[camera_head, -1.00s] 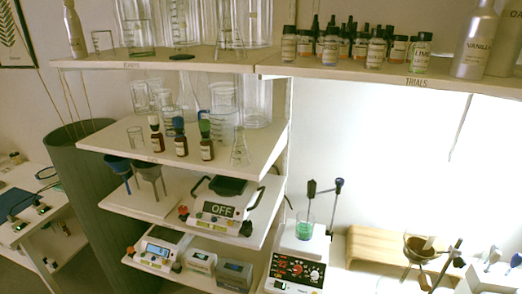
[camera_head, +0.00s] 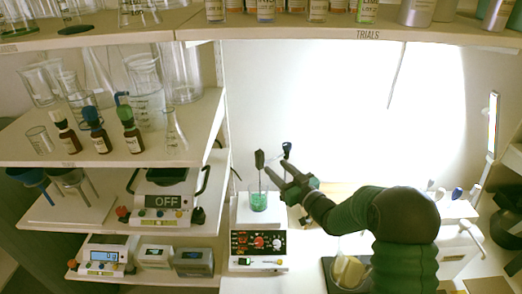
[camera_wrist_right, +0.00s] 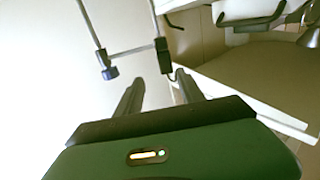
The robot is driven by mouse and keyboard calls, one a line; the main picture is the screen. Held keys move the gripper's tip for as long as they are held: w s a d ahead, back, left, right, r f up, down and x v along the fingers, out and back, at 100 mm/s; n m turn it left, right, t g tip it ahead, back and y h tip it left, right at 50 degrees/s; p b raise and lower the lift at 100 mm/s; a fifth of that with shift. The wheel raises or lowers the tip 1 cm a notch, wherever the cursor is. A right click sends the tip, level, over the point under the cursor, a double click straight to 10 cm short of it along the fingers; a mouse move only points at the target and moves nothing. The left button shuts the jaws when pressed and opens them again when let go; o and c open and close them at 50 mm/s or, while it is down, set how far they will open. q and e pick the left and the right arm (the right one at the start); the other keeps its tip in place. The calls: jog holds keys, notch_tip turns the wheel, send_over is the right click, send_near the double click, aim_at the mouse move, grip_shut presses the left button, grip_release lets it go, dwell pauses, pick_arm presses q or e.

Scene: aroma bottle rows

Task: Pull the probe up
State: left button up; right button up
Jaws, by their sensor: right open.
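The probe (camera_head: 259,160) has a dark body and a thin stem reaching down into a beaker of green liquid (camera_head: 259,202). The beaker stands on a white hotplate stirrer (camera_head: 258,240) with a black control panel. A stand with a dark knob (camera_head: 287,147) is beside the probe. My right gripper (camera_head: 278,177) is open, close to the probe's right side in the head view. In the right wrist view, the dark probe body (camera_wrist_right: 163,57) is just beyond the open fingertips (camera_wrist_right: 160,82), apart from them. My left gripper is not in view.
The trials shelf (camera_head: 300,27) runs above the stirrer. My right arm hides part of the bench at the right.

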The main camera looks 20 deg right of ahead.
aim_at(263, 158)
jog(key=x, duration=0.6)
jog(key=shift+a+f+p, duration=0.25)
jog(key=shift+a+p, duration=0.15)
jog(key=x, duration=0.5)
jog(key=shift+w+f+p, duration=0.1)
jog(key=shift+w+p, duration=0.25)
jog(key=shift+p, duration=0.05)
jog(key=shift+c, duration=0.6)
jog(key=shift+s+a, duration=0.1)
jog(key=shift+a, duration=0.3)
grip_shut()
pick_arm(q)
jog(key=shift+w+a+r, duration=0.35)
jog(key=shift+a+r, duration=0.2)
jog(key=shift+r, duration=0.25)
pick_arm(e)
jog(key=shift+d, duration=0.1)
jog(key=shift+r, duration=0.2)
